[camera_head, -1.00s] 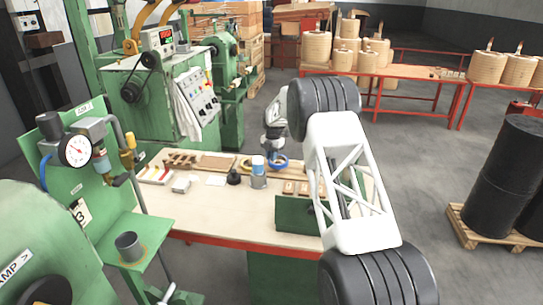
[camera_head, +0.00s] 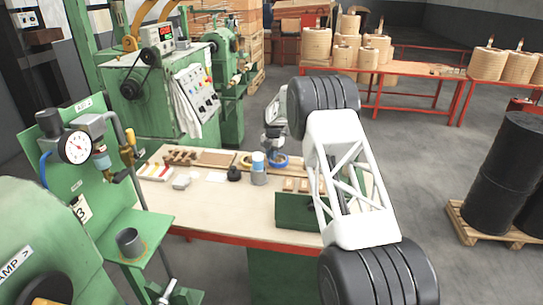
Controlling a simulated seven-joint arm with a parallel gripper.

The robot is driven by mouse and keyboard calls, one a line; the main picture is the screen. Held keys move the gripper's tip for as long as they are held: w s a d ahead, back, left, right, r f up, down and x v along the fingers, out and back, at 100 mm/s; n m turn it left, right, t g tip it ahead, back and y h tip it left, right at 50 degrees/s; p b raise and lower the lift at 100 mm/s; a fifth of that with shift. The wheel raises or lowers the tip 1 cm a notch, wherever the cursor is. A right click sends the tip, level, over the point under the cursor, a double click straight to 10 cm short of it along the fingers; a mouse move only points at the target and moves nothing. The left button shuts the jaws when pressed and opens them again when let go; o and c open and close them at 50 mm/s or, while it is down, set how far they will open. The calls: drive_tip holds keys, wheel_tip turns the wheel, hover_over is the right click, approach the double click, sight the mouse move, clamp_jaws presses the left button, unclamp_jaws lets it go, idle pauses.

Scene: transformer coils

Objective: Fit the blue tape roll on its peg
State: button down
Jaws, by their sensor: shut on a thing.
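The blue tape roll (camera_head: 280,161) is at the back of the wooden work table, right of the white-and-blue can. My gripper (camera_head: 273,151) is just above it and shut on it. The fingertips are small and partly hidden by the roll and my arm. The peg cannot be made out in this view. I cannot tell whether the roll touches the table or hangs just above it.
A yellow tape roll (camera_head: 246,160) lies left of the can (camera_head: 258,168). A black round object (camera_head: 234,173) stands beside it. Wooden blocks (camera_head: 178,157) lie at the back left. A green box (camera_head: 296,211) stands at the front right. The table's (camera_head: 215,208) front middle is clear.

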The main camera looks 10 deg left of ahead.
drive_tip(key=shift+f, duration=1)
drive_tip(key=c, duration=1)
unclamp_jaws()
drive_tip(key=c, duration=0.3)
drive_tip(key=shift+o, duration=0.3)
drive_tip(key=shift+r, duration=0.15)
